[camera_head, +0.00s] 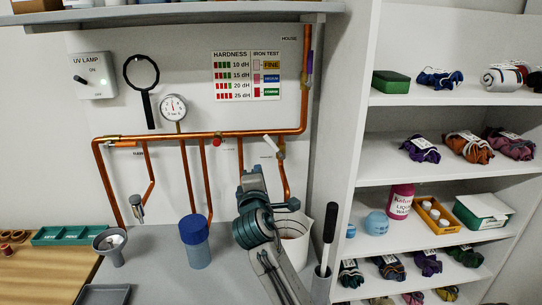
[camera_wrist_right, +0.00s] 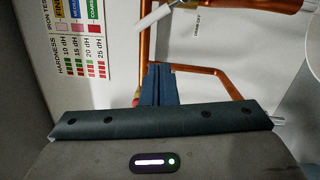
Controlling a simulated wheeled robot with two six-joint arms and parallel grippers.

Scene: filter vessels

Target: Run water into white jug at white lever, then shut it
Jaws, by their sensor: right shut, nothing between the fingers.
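The white lever (camera_head: 270,143) sits on a valve on the copper pipe, at the right end of the pipe run, and slants down to the right. It also shows at the top of the right wrist view (camera_wrist_right: 154,20). The white jug (camera_head: 301,247) stands on the grey bench below this valve, partly hidden behind my right arm. I cannot tell whether water is running or how full it is. My right gripper (camera_head: 256,170) is shut and empty, in front of the wall below and left of the lever, apart from it. Its closed fingers show in the right wrist view (camera_wrist_right: 157,85). My left gripper is out of view.
A blue filter vessel (camera_head: 197,245) and a grey funnel (camera_head: 110,245) stand left on the bench. A grey cylinder (camera_head: 321,284) with a dark-handled tool (camera_head: 328,235) stands close right of my arm. Copper pipes (camera_head: 207,135) cross the wall, with a pressure gauge (camera_head: 173,107). Shelves fill the right.

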